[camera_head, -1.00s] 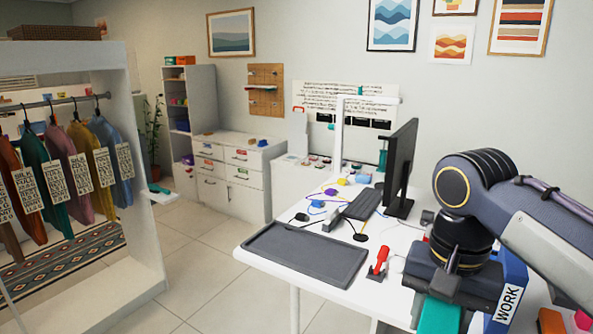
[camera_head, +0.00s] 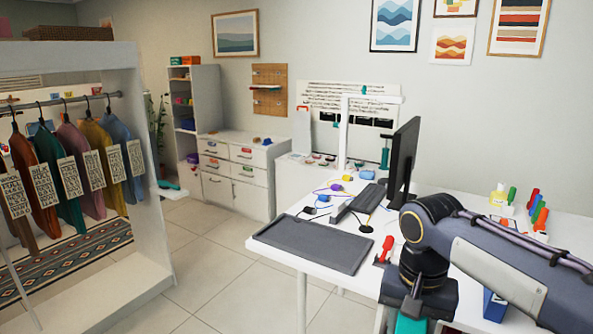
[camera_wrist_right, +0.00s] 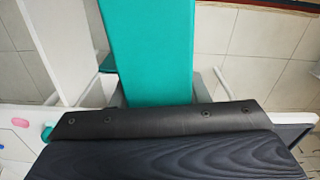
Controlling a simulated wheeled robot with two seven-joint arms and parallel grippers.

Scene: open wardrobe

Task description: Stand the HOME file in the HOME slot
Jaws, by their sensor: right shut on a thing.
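My right gripper (camera_head: 412,305) is at the bottom right of the head view, low over the desk's near side. It is shut on a teal file (camera_head: 409,325), which also shows as a flat teal panel in the right wrist view (camera_wrist_right: 150,45). No label on it can be read. Part of a blue file (camera_head: 494,305) shows beyond my right arm; its label is mostly hidden. The HOME slot cannot be made out. My left gripper is not in view.
The white desk (camera_head: 455,190) holds a dark tray (camera_head: 312,243), a monitor (camera_head: 403,165), a keyboard (camera_head: 362,203) and a red-handled tool (camera_head: 386,250). A bottle (camera_head: 499,197) stands at the back right. The open wardrobe (camera_head: 150,150) is on the left, with clear floor between.

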